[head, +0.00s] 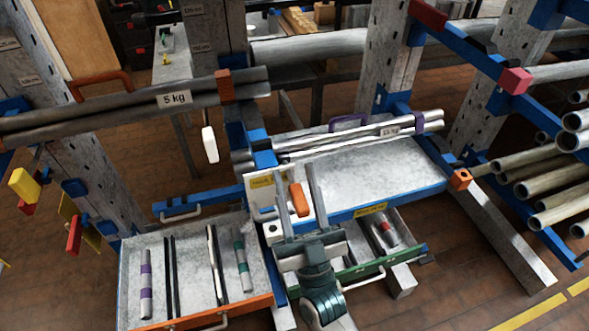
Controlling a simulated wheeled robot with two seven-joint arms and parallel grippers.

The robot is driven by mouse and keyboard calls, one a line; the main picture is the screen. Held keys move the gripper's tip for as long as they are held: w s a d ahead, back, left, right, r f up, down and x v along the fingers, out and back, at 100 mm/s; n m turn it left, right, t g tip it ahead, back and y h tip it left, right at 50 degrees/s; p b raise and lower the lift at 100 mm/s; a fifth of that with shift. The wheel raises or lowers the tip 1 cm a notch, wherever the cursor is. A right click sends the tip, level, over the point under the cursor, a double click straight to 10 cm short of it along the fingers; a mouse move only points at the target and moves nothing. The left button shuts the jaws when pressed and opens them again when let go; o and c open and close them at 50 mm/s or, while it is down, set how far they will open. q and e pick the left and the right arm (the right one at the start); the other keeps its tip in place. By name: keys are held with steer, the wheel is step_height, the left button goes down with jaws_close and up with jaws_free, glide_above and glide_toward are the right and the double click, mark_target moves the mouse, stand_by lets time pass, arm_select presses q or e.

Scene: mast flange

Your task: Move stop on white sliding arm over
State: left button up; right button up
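My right gripper (295,170) reaches up from the bottom middle. Its two long fingers are spread apart. An orange block (299,200) shows in the gap between them; I cannot tell whether either finger touches it. A white block with a dark hole (272,230) sits just left of the gripper's base, at the front of the rack. Another white block (209,144) hangs upright below the 5 kg bar bundle. I cannot tell which white part is the sliding arm, and the gripper hides part of this area. My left gripper is not in view.
The bar bundle labelled 5 kg (172,98) lies at upper left. A grey shelf (375,170) is behind the gripper. An open drawer with orange front (205,318) is at left; a green-fronted drawer (362,272) is beside the gripper. Pipes (540,185) stick out at right.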

steer(key=shift+w+a+r, duration=0.15)
steer(key=shift+w+r, duration=0.25)
steer(key=shift+c, duration=0.7)
jaws_close()
